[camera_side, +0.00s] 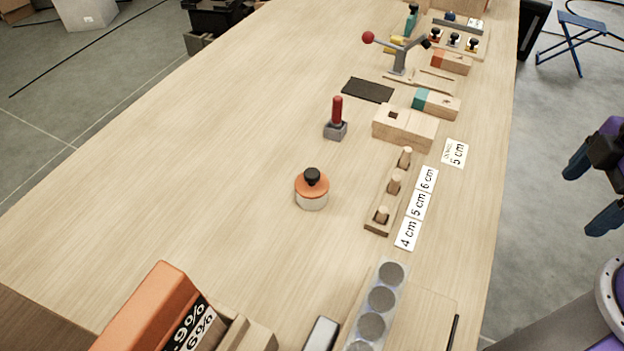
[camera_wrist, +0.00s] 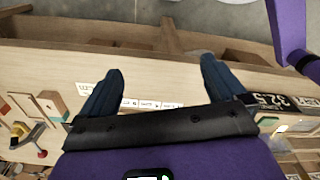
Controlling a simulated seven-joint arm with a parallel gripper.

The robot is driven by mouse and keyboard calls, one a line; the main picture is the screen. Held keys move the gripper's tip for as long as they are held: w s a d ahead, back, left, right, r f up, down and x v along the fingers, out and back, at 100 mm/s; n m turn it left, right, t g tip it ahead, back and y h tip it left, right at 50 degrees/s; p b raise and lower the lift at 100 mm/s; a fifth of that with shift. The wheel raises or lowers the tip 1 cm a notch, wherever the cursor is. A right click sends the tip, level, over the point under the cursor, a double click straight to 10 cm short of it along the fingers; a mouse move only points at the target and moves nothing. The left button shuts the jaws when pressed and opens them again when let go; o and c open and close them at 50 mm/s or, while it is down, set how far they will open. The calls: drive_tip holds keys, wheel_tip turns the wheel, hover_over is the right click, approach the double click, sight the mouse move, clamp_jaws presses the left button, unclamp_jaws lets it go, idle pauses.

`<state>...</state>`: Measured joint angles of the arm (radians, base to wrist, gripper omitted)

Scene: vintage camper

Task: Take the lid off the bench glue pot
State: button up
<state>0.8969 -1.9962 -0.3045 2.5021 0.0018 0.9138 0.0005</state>
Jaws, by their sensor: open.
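The glue pot (camera_side: 312,201) stands upright on the bench, left of the row of wooden pegs in the side view. It has a pale body. Its orange lid (camera_side: 300,184) with a black knob sits on top. My gripper (camera_side: 590,192) is at the right edge of the side view, off the bench's right side and well apart from the pot. In the wrist view my gripper (camera_wrist: 162,65) has its two dark fingers spread, with nothing between them. I cannot make out the pot in the wrist view.
A peg block (camera_side: 376,229) and size cards (camera_side: 417,205) lie right of the pot. A red-handled tool (camera_side: 337,112) stands behind it. An orange box (camera_side: 150,305) and a strip with grey discs (camera_side: 381,299) are in front. The bench left of the pot is clear.

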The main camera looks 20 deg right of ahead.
drive_tip(key=w+a+r+n, duration=0.2)
drive_tip(key=w+a+r, duration=0.1)
drive_tip(key=w+a, duration=0.4)
drive_tip(key=w+a+r+n, duration=0.2)
drive_tip(key=w+a, duration=0.4)
drive_tip(key=a, duration=0.3)
wheel_tip(320, 180, up, 3)
drive_tip(key=n, duration=0.5)
hover_over(311, 173)
wheel_tip(311, 173, down, 18)
drive_tip(key=shift+r, duration=0.15)
drive_tip(key=c, duration=1.1)
